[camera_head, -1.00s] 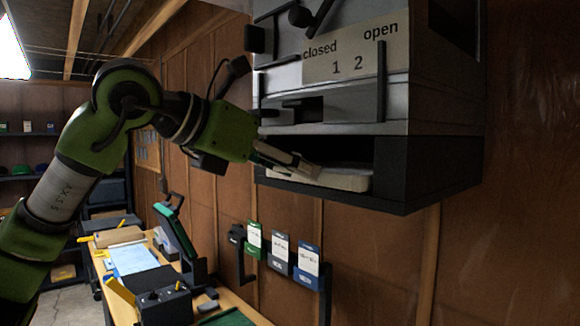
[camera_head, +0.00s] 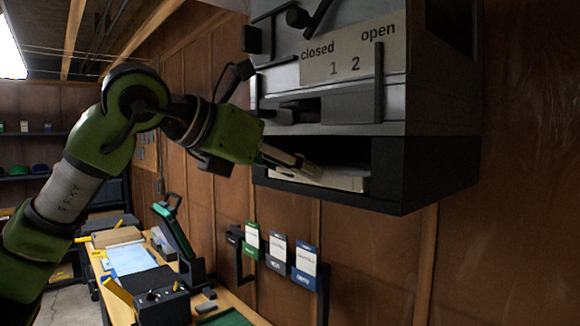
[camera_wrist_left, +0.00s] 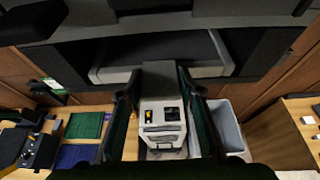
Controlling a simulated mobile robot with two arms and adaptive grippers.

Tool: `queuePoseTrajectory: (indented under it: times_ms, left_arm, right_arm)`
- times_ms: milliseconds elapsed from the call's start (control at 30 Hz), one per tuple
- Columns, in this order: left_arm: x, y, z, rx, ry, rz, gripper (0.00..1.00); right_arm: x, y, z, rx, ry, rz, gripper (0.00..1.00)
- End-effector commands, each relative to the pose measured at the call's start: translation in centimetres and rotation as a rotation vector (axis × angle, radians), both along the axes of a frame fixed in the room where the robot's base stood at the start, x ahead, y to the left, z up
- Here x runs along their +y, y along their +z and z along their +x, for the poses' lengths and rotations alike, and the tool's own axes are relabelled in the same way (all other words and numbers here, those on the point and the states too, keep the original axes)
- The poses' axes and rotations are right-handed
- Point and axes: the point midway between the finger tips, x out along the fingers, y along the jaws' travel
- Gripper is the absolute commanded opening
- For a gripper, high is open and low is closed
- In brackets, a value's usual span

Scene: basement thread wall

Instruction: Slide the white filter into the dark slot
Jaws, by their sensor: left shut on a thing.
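The white filter (camera_head: 340,181) lies flat, mostly inside the dark slot (camera_head: 345,150) low in the grey wall unit. In the left wrist view its pale frame (camera_wrist_left: 104,75) spans the opening, with a grey tab (camera_wrist_left: 160,78) toward me. My left gripper (camera_head: 306,168) is at the filter's front, shut on it at the tab. In the wrist view the gripper's two fingers (camera_wrist_left: 160,100) flank the tab. The filter's far end is hidden inside the unit. My right gripper is not in view.
The unit has a panel marked closed and open (camera_head: 355,52) and a dark vertical bar (camera_head: 379,80) above the slot. Below are wall-hung card holders (camera_head: 278,252) and a workbench (camera_head: 240,303) with a control box (camera_head: 163,306). Room in front of the slot is clear.

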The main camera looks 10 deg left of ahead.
Motion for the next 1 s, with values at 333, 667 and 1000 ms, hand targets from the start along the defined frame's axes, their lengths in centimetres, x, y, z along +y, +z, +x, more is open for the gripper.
queuePoseTrajectory:
  times_ms: [333, 667, 1000]
  left_arm:
    - [-0.1, -0.1, 0.1, 0.003, -0.001, 0.001, 0.54]
    - [0.1, 0.0, -0.1, 0.002, 0.0, 0.001, 0.54]
    - [3.5, 2.4, -4.4, -0.002, 0.001, -0.001, 0.54]
  right_arm:
    - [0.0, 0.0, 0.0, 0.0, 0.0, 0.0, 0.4]
    - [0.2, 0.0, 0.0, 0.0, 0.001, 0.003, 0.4]
    - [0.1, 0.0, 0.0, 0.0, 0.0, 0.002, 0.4]
